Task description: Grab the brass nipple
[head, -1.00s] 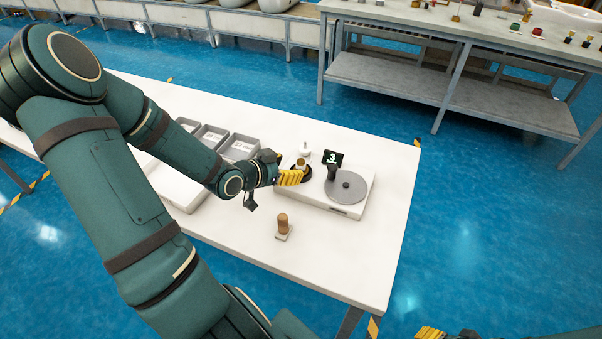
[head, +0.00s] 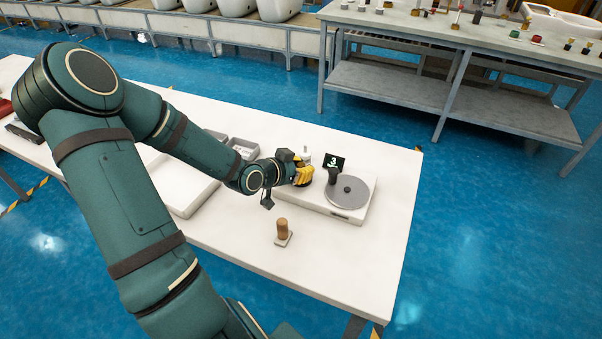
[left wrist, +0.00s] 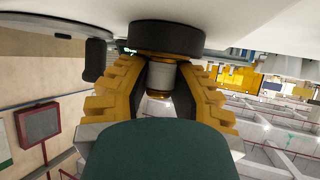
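The brass nipple (left wrist: 162,78) shows in the left wrist view as a short pale metal cylinder with a brass-coloured rim, against a round black holder (left wrist: 167,38). My left gripper (left wrist: 163,72) has its yellow fingers on either side of it, with what look like narrow gaps. In the head view my left gripper (head: 302,175) is at the left end of the white device (head: 325,211) and hides the nipple. My right gripper is not in view.
The device carries a grey disc (head: 348,191) and a small display (head: 333,162) reading 3, close right of the gripper. A brown cylinder on a small base (head: 283,231) stands in front. Grey bins (head: 243,147) are behind my arm. The table's front right is clear.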

